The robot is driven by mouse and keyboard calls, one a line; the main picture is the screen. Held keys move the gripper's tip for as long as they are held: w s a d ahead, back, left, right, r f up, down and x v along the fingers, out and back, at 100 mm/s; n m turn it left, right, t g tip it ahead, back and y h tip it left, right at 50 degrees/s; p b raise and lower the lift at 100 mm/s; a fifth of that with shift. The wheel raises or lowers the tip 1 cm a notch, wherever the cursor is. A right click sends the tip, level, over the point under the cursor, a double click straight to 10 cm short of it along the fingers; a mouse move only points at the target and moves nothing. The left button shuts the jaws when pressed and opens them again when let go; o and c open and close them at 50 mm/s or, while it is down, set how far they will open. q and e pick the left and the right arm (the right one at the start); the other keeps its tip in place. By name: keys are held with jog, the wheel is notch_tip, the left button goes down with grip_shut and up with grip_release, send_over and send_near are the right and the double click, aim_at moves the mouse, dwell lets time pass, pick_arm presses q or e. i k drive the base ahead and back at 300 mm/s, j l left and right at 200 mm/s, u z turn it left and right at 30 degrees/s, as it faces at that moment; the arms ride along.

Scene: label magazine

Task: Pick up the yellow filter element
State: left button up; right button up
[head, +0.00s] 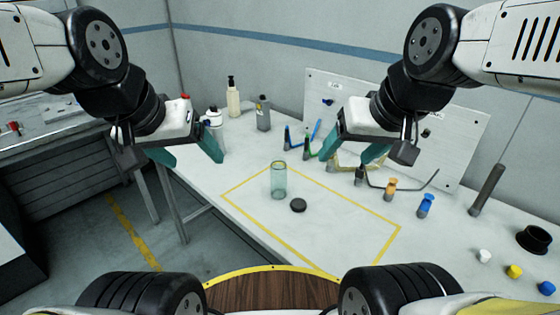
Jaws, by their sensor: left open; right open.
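A small yellow-orange cylinder (390,188) stands upright on the white table, right of the taped rectangle's middle; it looks like the yellow filter element. A blue one (426,205) stands to its right and a dark one (360,174) to its left. A smaller yellow piece (514,271) lies near the right edge. My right gripper (346,156) is open and empty, above and left of the yellow-orange cylinder, apart from it. My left gripper (192,156) is open and empty over the table's left side.
A clear greenish cylinder (278,182) and a black cap (298,205) are inside the yellow tape outline (263,232). A white pegboard panel (455,140) stands behind. A dark upright rod (487,190) and a black ring (534,240) are at right. Bottles (233,98) stand back left.

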aim_at(513, 271)
jog(key=z, duration=2.25)
jog(key=l+u, duration=0.2)
jog(key=u, duration=0.2)
jog(key=i+l+u, duration=0.1)
jog(key=l+u, duration=0.15)
jog(key=u, duration=0.15)
jog(key=l+u, duration=0.25)
jog(key=u, duration=0.2)
